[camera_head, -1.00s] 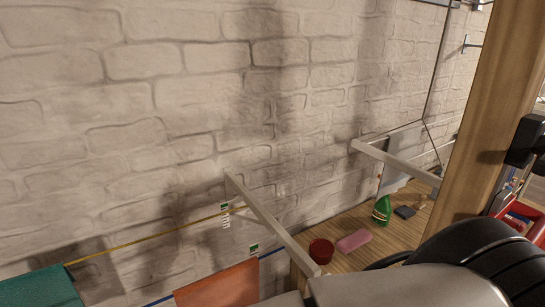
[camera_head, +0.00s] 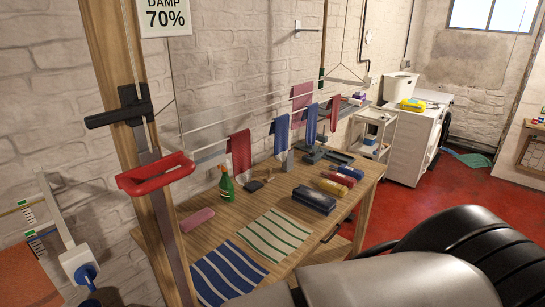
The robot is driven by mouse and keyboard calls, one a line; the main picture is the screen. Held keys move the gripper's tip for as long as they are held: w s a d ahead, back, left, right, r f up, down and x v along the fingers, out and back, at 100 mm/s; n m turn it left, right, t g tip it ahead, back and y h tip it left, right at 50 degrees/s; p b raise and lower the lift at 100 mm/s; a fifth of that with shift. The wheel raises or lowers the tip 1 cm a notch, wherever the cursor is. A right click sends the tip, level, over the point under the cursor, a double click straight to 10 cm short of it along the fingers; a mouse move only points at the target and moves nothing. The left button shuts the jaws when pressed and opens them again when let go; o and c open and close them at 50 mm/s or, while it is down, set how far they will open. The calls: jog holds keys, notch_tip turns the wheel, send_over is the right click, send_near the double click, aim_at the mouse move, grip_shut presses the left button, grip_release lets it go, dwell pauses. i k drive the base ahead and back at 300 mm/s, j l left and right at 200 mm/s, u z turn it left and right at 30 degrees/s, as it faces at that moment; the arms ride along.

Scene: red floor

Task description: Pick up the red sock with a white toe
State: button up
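Several cloths hang from a rail above the wooden table. The nearest is a dark red cloth (camera_head: 239,156); a blue one (camera_head: 281,136) and another blue one (camera_head: 311,122) hang beside it. Two more reddish cloths hang farther along, one narrow (camera_head: 334,113) and one higher on the wall side (camera_head: 301,103). I cannot make out a white toe on any red piece, so I cannot tell which, if any, is the sock. Parts of my arm fill the lower right, but my gripper is not in view.
The wooden table (camera_head: 200,238) holds a green spray bottle (camera_head: 226,186), a pink bar (camera_head: 196,220), striped cloths (camera_head: 273,235) and several rolled bundles (camera_head: 314,199). A wooden post (camera_head: 125,75) stands close on the left. Red floor (camera_head: 440,192) lies open right of the table.

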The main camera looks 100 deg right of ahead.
aim_at(240, 144)
jog(key=z, duration=3.3)
jog(key=u, duration=2.5)
jog(key=z, duration=2.5)
jog(key=i+l+u, duration=0.4)
jog(key=l, duration=0.25)
jog(key=i+l+u, duration=0.2)
jog(key=l, duration=0.2)
jog(key=i+l+u, duration=0.2)
jog(key=l, duration=0.2)
